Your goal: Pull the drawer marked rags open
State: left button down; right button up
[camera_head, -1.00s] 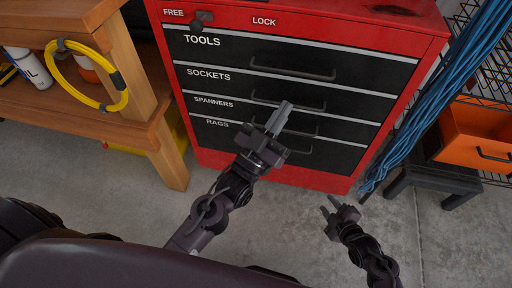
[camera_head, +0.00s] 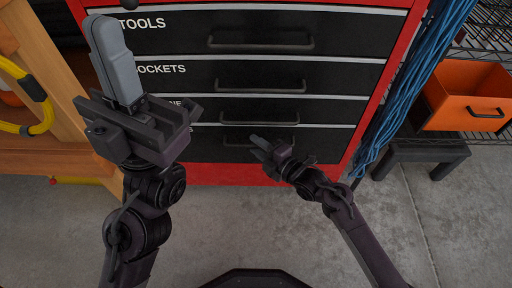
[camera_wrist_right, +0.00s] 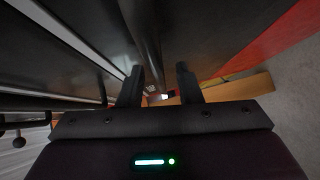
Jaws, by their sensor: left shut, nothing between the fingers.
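The rags drawer (camera_head: 220,152) is the bottom black drawer of the red tool chest (camera_head: 235,175). It looks shut, flush with the drawers above. Its label is mostly hidden behind my left gripper. My right gripper (camera_head: 262,146) is at this drawer's handle (camera_head: 237,142), partly covering it. In the right wrist view its fingers (camera_wrist_right: 160,85) stand apart, with a dark bar (camera_wrist_right: 147,40), seemingly the handle, running toward the gap. Whether they touch it I cannot tell. My left gripper (camera_head: 117,62) is shut and empty, raised in front of the chest's left side.
The tools, sockets and spanners drawers above look shut. A wooden bench (camera_head: 50,160) with a yellow hose (camera_head: 35,90) stands left. Blue cables (camera_head: 405,85), a dark stool (camera_head: 425,152) and an orange bin (camera_head: 465,100) are on the right. The concrete floor in front is clear.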

jog(key=shift+w+a, duration=0.25)
jog(key=shift+a, duration=0.05)
grip_shut()
jog(key=shift+s, duration=0.15)
